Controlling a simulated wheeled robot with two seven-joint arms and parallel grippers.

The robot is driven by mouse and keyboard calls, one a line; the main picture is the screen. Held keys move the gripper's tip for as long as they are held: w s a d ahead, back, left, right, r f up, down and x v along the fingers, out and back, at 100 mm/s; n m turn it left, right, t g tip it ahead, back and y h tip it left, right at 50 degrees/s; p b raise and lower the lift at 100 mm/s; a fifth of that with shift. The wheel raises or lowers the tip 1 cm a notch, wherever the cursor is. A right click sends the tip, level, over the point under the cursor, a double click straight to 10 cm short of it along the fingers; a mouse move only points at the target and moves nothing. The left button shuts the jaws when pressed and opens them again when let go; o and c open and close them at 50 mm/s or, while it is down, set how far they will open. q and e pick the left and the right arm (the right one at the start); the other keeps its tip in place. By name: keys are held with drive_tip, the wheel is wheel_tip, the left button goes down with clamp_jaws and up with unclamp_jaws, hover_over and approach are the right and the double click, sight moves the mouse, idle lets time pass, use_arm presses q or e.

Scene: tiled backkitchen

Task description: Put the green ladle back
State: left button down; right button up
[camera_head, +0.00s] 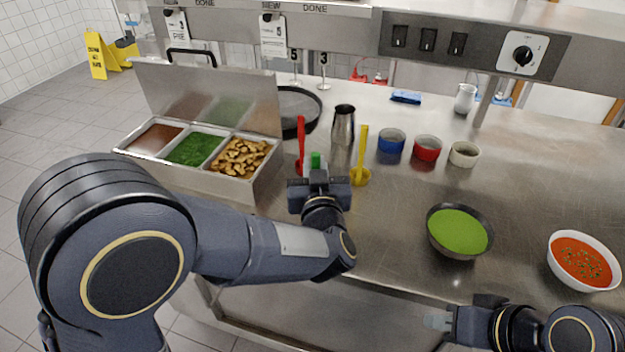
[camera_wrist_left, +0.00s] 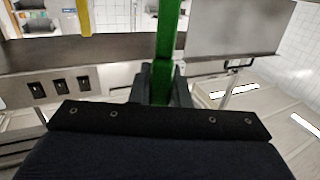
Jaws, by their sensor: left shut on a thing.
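The green ladle (camera_head: 316,160) shows in the head view only as a short green end above my left gripper (camera_head: 318,185). In the left wrist view the green handle (camera_wrist_left: 167,50) stands between the two fingers of the left gripper (camera_wrist_left: 162,85), which is shut on it. The ladle's lower part is hidden behind the gripper and arm. A red ladle (camera_head: 300,140) stands just left of it and a yellow ladle (camera_head: 362,160) just right, both upright on the counter. My right gripper (camera_head: 445,318) is at the front edge at lower right; its finger opening does not show clearly.
An open steel container (camera_head: 262,183) with several food compartments stands at left. A dark bowl of green soup (camera_head: 460,232) and a white bowl of red soup (camera_head: 583,262) stand at right. A steel jug (camera_head: 343,125) and blue, red and cream cups (camera_head: 391,141) stand behind.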

use_arm(q)
drive_tip(key=shift+w+a+f, duration=0.15)
drive_tip(key=shift+w+f, duration=0.05)
drive_tip(key=shift+f, duration=0.85)
drive_tip(key=shift+w+a+f, duration=0.1)
drive_tip(key=shift+w+f, duration=0.1)
drive_tip(key=shift+f, duration=0.85)
drive_tip(key=shift+f+b, duration=0.2)
drive_tip(key=shift+b, duration=0.1)
drive_tip(key=c, duration=1.4)
unclamp_jaws()
drive_tip(key=shift+o, duration=0.2)
drive_tip(key=shift+r, duration=0.1)
